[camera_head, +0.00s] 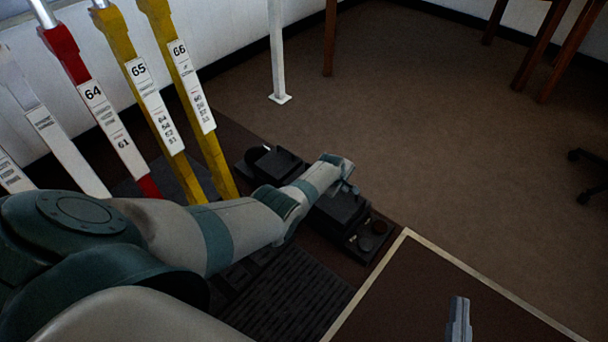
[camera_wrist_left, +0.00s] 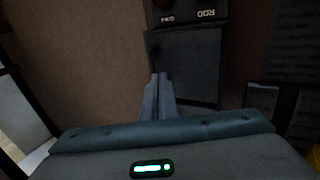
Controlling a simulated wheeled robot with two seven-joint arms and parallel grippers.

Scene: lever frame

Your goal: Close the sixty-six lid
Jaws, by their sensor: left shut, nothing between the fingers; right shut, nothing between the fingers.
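A yellow lever with a "66" plate (camera_head: 188,75) stands left of the centre. Low black boxes lie on the floor to its right, one behind (camera_head: 280,163) and one in front (camera_head: 342,208) under my left forearm. No lid carries a readable 66, and I cannot tell which lid is open. My left gripper (camera_head: 352,188) is shut and empty at the front box. In the left wrist view its fingers (camera_wrist_left: 160,90) point at a dark flat panel (camera_wrist_left: 195,65), contact unclear. My right gripper (camera_head: 460,312) is shut and empty at the lower right.
A pale-edged platform (camera_head: 440,270) lies at lower right. A white post (camera_head: 278,60) and wooden legs stand behind. Brown floor (camera_head: 430,130) is open to the right.

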